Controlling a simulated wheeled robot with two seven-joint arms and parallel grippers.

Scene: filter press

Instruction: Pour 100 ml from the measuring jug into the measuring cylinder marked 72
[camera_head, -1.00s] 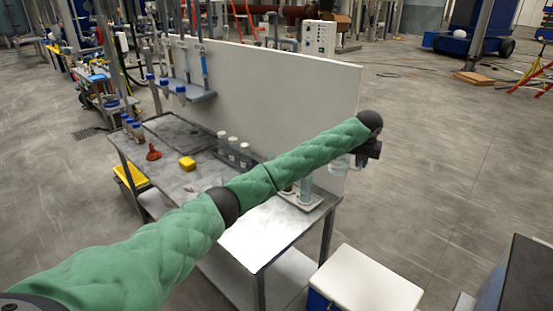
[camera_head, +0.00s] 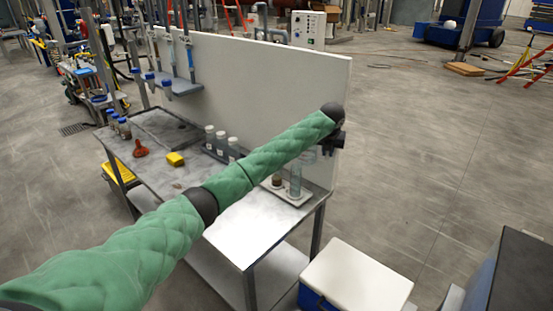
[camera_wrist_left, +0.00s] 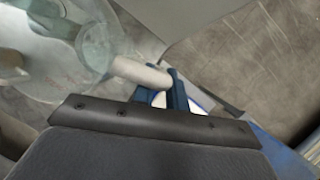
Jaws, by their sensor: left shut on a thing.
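My left gripper (camera_head: 330,150) is at the end of the green arm, above the right end of the metal bench. In the left wrist view its blue fingers (camera_wrist_left: 174,92) are shut on the pale handle of the clear measuring jug (camera_wrist_left: 95,45). The jug (camera_head: 309,156) is small and partly hidden in the head view. A clear measuring cylinder (camera_head: 296,181) stands upright on a white tray (camera_head: 299,199), just below and left of the jug. No marking on it is readable. My right gripper is not in view.
A small container with brown contents (camera_head: 277,181) stands beside the cylinder. White-capped bottles (camera_head: 221,141), a yellow block (camera_head: 175,159) and a red funnel-like item (camera_head: 140,149) are further left. A white panel (camera_head: 270,85) backs the bench. A white-lidded blue box (camera_head: 357,280) stands in front.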

